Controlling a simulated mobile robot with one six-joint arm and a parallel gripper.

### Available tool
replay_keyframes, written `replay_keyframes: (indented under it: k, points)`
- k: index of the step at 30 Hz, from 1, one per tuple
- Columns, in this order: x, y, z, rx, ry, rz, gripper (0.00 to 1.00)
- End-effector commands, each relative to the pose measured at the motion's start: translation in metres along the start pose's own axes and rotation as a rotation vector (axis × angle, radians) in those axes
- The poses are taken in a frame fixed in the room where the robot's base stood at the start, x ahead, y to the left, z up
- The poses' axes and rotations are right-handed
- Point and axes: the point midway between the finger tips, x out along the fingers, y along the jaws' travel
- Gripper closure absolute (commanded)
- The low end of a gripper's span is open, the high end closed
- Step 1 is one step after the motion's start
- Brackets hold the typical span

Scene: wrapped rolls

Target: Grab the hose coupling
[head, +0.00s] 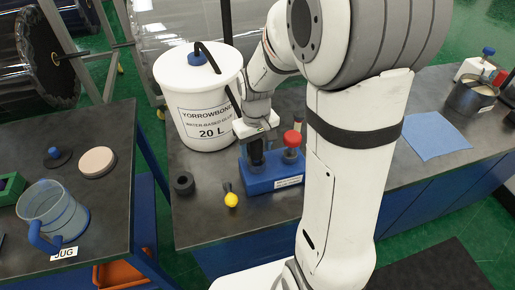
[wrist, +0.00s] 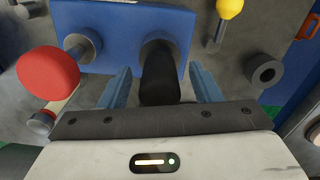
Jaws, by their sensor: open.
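A dark cylindrical piece, which I take for the hose coupling (wrist: 158,78), stands in a blue holder block (wrist: 112,50). In the head view the blue block (head: 262,182) sits near the front edge of the bench, and the dark piece is mostly hidden by my gripper. My gripper (wrist: 159,72) is open, its two blue fingers on either side of the dark piece with a gap visible on each side. In the head view my gripper (head: 257,143) is over the left half of the block.
A red-knobbed piece (head: 292,139) stands in the same block, close beside my gripper. A black ring (head: 182,184) and a yellow-ended piece (head: 231,199) lie to the left. A white glue bucket (head: 195,95) stands behind. A blue cloth (head: 437,135) lies right.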

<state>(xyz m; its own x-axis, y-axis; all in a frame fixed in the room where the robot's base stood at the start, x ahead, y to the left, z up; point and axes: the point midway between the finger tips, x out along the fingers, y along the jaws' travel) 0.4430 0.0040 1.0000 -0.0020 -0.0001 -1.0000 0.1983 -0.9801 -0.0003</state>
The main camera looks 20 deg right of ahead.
Motion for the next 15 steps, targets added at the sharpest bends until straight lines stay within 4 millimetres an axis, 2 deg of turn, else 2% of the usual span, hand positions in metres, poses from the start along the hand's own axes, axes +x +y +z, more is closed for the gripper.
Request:
replay_keyframes:
  k: [8, 15]
  points:
    - [0.0048, 0.0004, -0.0001, 0.001, 0.002, 0.000, 0.42]
    - [0.0046, 0.0007, -0.0001, 0.001, 0.002, 0.000, 0.60]
